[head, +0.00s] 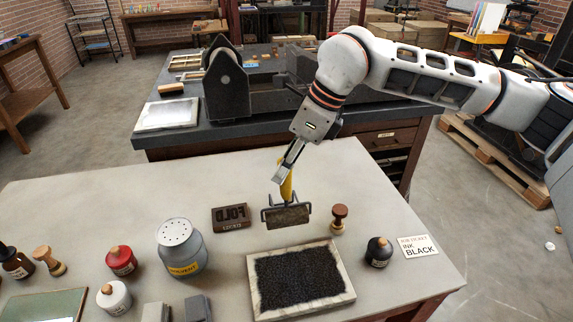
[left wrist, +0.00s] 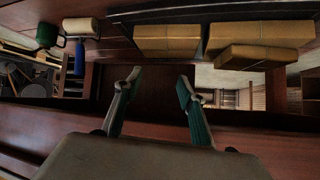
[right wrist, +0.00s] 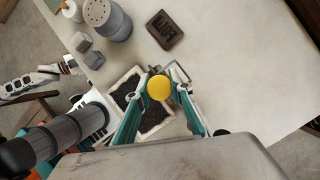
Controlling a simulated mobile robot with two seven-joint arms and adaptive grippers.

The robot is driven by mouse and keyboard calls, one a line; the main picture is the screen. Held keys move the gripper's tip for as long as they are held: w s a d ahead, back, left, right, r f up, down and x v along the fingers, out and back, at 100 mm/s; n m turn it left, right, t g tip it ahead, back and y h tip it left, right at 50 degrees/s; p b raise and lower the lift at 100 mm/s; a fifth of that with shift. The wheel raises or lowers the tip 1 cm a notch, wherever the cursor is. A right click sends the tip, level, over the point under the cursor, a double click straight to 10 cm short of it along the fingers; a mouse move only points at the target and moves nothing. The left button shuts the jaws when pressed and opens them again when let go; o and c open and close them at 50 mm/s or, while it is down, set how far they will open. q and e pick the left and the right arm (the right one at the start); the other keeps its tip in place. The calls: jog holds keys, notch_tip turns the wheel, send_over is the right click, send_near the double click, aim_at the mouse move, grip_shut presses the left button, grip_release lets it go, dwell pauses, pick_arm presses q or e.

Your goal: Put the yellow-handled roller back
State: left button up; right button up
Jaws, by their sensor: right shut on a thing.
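The yellow-handled roller (head: 287,216) is upright in my right gripper (head: 287,172), its dark roller at the bottom. It is just behind the framed black ink tray (head: 344,272); I cannot tell whether it touches the table. In the right wrist view my right gripper (right wrist: 163,88) is shut around the yellow handle (right wrist: 159,88), seen end-on. My left gripper (left wrist: 158,82) shows only in the left wrist view, open and empty, facing a dark wooden recess. Green-handled (left wrist: 47,35) and blue-handled (left wrist: 80,56) rollers are at its upper left.
A press (head: 226,85) stands on the bench behind. Tan blocks (left wrist: 168,38) sit above my left gripper.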

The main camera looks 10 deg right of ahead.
aim_at(285, 188)
jog(key=shift+f+b, duration=0.4)
jog(key=shift+f, duration=0.25)
jog(key=shift+f+b, duration=0.85)
jog(key=shift+f, duration=0.65)
jog(key=shift+f+b, duration=0.3)
jog(key=shift+f, duration=0.15)
jog(key=shift+f, duration=0.4)
jog(key=o, duration=1.8)
jog(key=shift+f, duration=0.1)
jog(key=shift+c, duration=0.2)
